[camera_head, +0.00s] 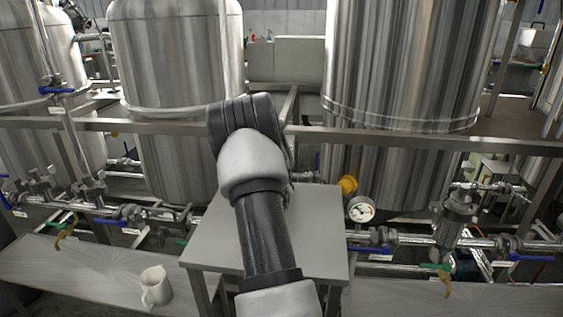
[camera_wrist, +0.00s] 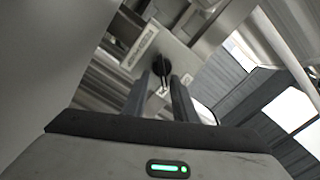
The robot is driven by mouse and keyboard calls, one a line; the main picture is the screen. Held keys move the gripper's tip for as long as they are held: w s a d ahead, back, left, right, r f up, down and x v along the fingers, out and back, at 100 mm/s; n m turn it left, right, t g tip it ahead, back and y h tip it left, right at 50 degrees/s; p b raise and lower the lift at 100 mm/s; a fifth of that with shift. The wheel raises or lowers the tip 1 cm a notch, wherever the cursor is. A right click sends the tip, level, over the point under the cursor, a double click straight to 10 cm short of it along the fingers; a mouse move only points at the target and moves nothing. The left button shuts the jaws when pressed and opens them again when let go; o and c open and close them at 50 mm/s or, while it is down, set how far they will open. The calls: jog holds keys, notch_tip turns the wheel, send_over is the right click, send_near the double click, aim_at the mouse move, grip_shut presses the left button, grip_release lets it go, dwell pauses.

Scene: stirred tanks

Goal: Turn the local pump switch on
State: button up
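The pump switch (camera_wrist: 163,66) is a black rotary knob on a light grey plate in the wrist view, with a pale label strip (camera_wrist: 139,46) up and left of it. My gripper (camera_wrist: 162,82) is open. Its two dark fingers point toward the knob, one on either side of it in the picture, with a clear gap between them. I cannot tell whether the fingertips touch the knob or stop short of it. The knob's exact setting is too small to read. In the head view, my arm hides the gripper and I cannot make out the switch.
A grey table (camera_head: 317,228) stands under my arm. A white jug (camera_head: 156,287) is on the lower bench (camera_head: 85,275) at left. Large steel tanks (camera_head: 405,60) stand behind a horizontal rail (camera_head: 400,137). Pipes with valves and a pressure gauge (camera_head: 360,209) run at right.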

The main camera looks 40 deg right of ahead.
jog(key=v, duration=1.7)
jog(key=shift+a+p, duration=0.25)
jog(key=shift+p, duration=0.1)
jog(key=shift+s, duration=0.1)
jog(key=shift+r, duration=0.1)
